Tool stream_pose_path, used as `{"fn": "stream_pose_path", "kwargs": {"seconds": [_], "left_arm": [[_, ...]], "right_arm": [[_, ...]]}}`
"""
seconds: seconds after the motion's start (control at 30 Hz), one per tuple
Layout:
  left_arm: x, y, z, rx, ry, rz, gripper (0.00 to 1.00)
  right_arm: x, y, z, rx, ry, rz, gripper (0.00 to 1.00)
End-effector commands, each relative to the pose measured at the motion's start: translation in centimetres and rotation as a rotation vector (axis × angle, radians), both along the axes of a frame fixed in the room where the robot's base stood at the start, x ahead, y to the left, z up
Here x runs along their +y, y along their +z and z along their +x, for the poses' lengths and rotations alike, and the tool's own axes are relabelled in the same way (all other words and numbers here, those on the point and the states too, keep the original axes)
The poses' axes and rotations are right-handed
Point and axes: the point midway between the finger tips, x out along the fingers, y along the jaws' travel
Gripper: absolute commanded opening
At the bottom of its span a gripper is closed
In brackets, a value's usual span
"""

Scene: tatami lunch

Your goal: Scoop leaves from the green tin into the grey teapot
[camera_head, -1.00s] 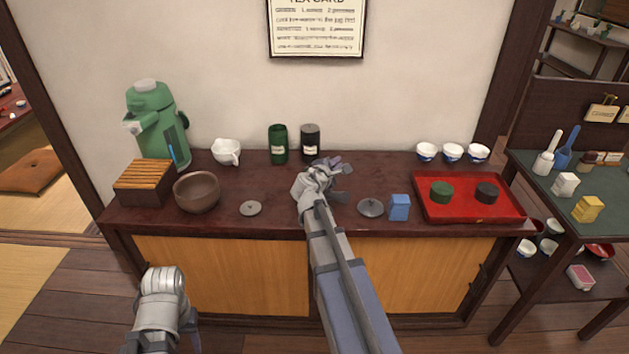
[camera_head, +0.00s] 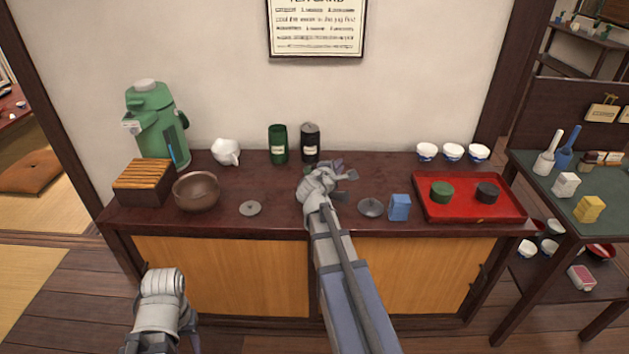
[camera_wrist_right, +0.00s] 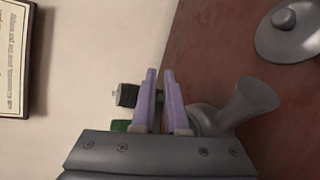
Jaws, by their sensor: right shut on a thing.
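The green tin (camera_head: 278,145) stands upright at the back of the counter, beside a black tin (camera_head: 310,146). A sliver of green tin also shows in the right wrist view (camera_wrist_right: 120,126). My right gripper (camera_head: 342,172) is over the counter in front of the black tin. In the right wrist view its lilac fingers (camera_wrist_right: 160,97) are nearly together on a small dark grey thing, mostly hidden. The grey teapot (camera_wrist_right: 248,102) shows its flared handle close beside the fingers; its body is largely hidden. My left arm is low at left, its fingertips unclear.
A grey lid (camera_head: 371,207) and a blue box (camera_head: 400,207) lie right of my right arm. A red tray (camera_head: 465,213) holds a green and a black lid. A brown bowl (camera_head: 197,192), white pitcher (camera_head: 226,151) and green flask (camera_head: 158,125) stand at left.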

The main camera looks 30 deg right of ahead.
Motion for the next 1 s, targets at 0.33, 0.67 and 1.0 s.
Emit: {"fn": "stream_pose_path", "kwargs": {"seconds": [0.33,0.67,1.0], "left_arm": [[0.0,-0.32,0.0,0.0,0.0,0.0,0.49],[0.0,-0.59,-0.01,0.0,0.0,0.0,0.49],[0.0,-0.89,0.0,0.0,0.0,0.0,0.49]], "right_arm": [[-0.13,-0.4,-0.15,-0.035,0.001,0.032,0.0],[-0.23,-0.73,-0.28,-0.067,0.001,0.062,0.0],[-0.35,-1.07,-0.42,-0.101,0.001,0.092,0.0]]}}
